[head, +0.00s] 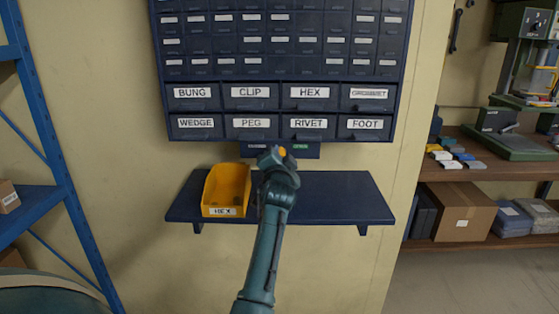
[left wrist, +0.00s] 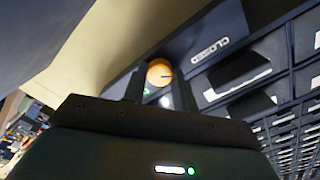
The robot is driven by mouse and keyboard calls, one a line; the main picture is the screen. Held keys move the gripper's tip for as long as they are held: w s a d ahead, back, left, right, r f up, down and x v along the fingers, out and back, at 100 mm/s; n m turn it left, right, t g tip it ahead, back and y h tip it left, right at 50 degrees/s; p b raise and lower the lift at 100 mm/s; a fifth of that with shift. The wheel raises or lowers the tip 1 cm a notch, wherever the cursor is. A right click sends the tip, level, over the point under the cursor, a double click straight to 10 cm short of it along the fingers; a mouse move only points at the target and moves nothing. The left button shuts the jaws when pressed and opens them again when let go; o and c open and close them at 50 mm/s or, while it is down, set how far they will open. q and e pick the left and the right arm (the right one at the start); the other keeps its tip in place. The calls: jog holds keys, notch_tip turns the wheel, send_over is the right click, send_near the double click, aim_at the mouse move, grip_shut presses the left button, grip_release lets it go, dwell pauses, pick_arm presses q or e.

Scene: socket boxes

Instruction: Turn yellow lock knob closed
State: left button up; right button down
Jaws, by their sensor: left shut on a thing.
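The yellow lock knob (left wrist: 159,72) is round, with a dark line on its face towards the right in the left wrist view. It sits on the dark lock plate under the drawer cabinet, and a sliver of it shows in the head view (head: 282,152). My left gripper (head: 278,156) is shut on the knob, a finger on each side in the left wrist view. The plate carries a white CLOSED label (left wrist: 215,48) beside the knob and a green label (head: 300,147) on its right. My gripper hides the middle of the plate. My right gripper is not in view.
The drawer cabinet (head: 278,107), with labelled drawers, hangs just above. A dark blue shelf (head: 340,200) is below, with a yellow HEX bin (head: 224,200) left of my arm. A blue rack (head: 55,170) stands at the left, a workbench (head: 480,160) at the right.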

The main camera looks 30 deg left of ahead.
pick_arm(q)
jog(key=shift+n, duration=1)
jog(key=o, duration=1)
jog(key=shift+s+d, duration=0.1)
